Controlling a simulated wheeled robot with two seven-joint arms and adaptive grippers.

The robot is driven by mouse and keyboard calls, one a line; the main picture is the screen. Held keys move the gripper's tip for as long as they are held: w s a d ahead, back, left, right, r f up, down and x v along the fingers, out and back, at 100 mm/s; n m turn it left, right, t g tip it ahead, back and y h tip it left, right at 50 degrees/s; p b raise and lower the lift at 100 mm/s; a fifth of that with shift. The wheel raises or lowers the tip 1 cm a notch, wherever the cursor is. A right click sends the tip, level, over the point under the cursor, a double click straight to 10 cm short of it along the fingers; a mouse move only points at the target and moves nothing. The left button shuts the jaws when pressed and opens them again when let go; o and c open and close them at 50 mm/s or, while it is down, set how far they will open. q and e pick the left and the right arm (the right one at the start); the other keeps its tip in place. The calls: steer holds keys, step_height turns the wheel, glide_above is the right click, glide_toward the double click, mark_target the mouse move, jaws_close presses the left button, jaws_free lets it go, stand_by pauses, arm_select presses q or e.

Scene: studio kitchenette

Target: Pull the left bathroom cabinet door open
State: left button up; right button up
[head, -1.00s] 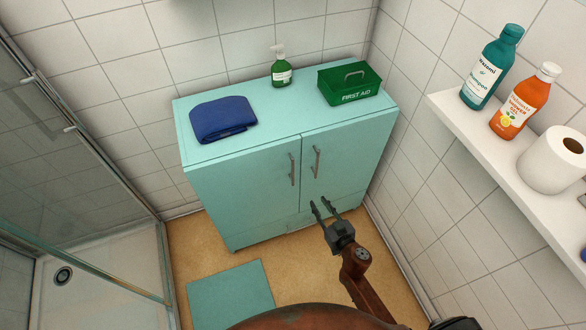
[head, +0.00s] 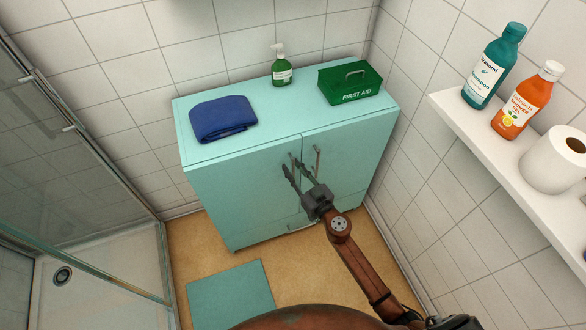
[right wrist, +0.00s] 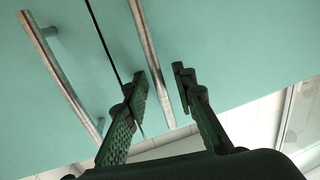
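The teal cabinet (head: 240,190) stands against the back wall, with both doors shut. The left door (head: 245,200) has a vertical bar handle (head: 292,158) near the middle gap, partly hidden by my gripper. My right gripper (head: 292,168) is open in front of that handle. In the right wrist view, which looks turned over, the left door's handle (right wrist: 158,65) runs between the two open fingers (right wrist: 160,90), with a gap on the right side. The right door's handle (right wrist: 60,75) lies outside the fingers, across the door gap. My left gripper is not in view.
A blue towel (head: 222,118), a green soap bottle (head: 281,70) and a green first aid box (head: 350,84) sit on the cabinet top. A teal mat (head: 230,292) lies on the floor in front. A glass shower (head: 85,190) is left; a white shelf (head: 490,140) is right.

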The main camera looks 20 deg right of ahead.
steer(key=shift+c, duration=0.2)
jaws_close()
stand_by(0.6)
